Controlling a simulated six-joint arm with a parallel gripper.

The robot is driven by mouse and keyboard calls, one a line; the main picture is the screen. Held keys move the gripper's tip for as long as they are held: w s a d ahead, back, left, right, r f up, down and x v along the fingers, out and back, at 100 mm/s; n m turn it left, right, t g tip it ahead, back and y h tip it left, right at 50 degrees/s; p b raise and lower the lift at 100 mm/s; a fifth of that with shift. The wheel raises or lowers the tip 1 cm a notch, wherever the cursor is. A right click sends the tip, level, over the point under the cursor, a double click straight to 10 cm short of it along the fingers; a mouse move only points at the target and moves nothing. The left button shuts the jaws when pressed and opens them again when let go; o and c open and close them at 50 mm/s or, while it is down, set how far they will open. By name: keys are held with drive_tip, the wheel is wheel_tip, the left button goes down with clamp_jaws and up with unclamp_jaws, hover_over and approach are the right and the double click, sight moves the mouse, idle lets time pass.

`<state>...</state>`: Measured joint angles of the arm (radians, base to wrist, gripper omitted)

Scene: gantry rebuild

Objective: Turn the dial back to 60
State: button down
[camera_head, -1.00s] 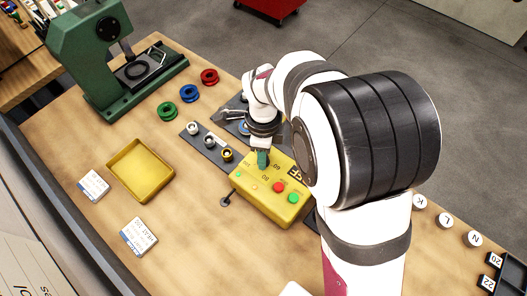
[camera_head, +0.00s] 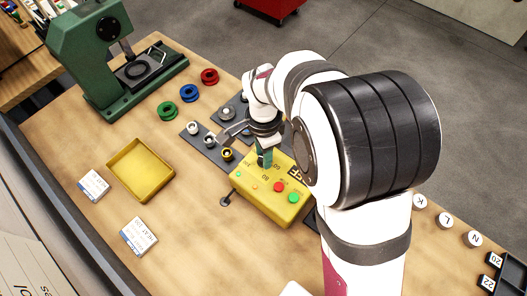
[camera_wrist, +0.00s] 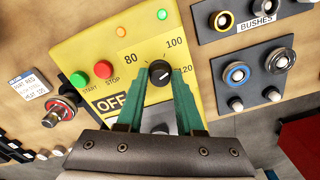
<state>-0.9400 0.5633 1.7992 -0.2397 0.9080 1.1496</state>
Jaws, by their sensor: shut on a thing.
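The yellow control box (camera_head: 268,208) stands on the workbench. Its black dial (camera_wrist: 160,74) shows in the wrist view between the two green fingers of my gripper (camera_wrist: 161,73), which are closed on its sides. The numbers 80, 100 and 120 show around the dial; no 60 is readable in the wrist view. A small pale mark is on the dial, but its exact direction is hard to tell. In the head view my gripper (camera_head: 265,157) points down at the box's far end, and its fingers hide the dial.
The box also carries a green start button (camera_wrist: 78,79), a red stop button (camera_wrist: 103,69), two lamps and an OFF plate (camera_wrist: 112,103). Dark bush boards (camera_wrist: 250,75) lie close beside it. A yellow tray (camera_head: 141,171) and cards lie left; a green press (camera_head: 90,60) stands behind.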

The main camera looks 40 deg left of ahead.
drive_tip(key=n, duration=0.4)
drive_tip(key=shift+n, duration=0.3)
drive_tip(key=n, duration=0.4)
drive_tip(key=shift+n, duration=0.3)
drive_tip(key=n, duration=0.3)
drive_tip(key=shift+n, duration=0.3)
drive_tip(key=n, duration=0.4)
drive_tip(key=shift+n, duration=0.3)
drive_tip(key=n, duration=0.4)
drive_tip(key=shift+n, duration=0.3)
drive_tip(key=n, duration=0.8)
drive_tip(key=shift+n, duration=2.7)
